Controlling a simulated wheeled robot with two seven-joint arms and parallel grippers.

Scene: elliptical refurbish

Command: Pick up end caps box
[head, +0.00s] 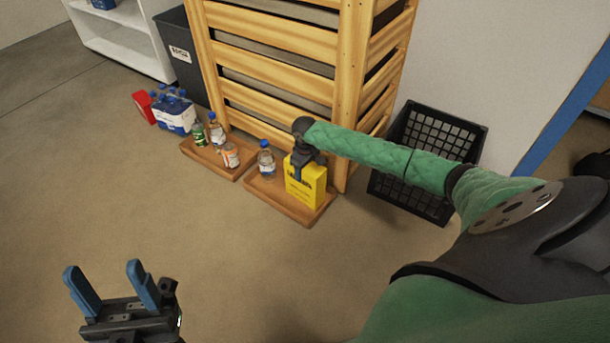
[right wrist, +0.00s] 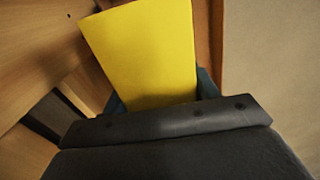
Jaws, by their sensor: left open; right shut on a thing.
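A yellow box (head: 306,188) with dark print, which I take as the end caps box, stands upright at the right end of a wooden tray (head: 280,203) on the floor. My right gripper (head: 300,168) reaches down to its top and is shut on it. In the right wrist view the yellow box (right wrist: 147,55) fills the space between the blue fingertips, which are mostly hidden. Whether its bottom touches the tray is hard to tell. My left gripper (head: 112,285) is open and empty above the floor at the lower left.
A clear bottle (head: 266,160) stands left of the box on the same tray. A second tray (head: 207,159) holds bottles and a jar. A slatted wooden crate (head: 290,70) rises just behind, and a black basket (head: 412,190) stands to the right. The front floor is clear.

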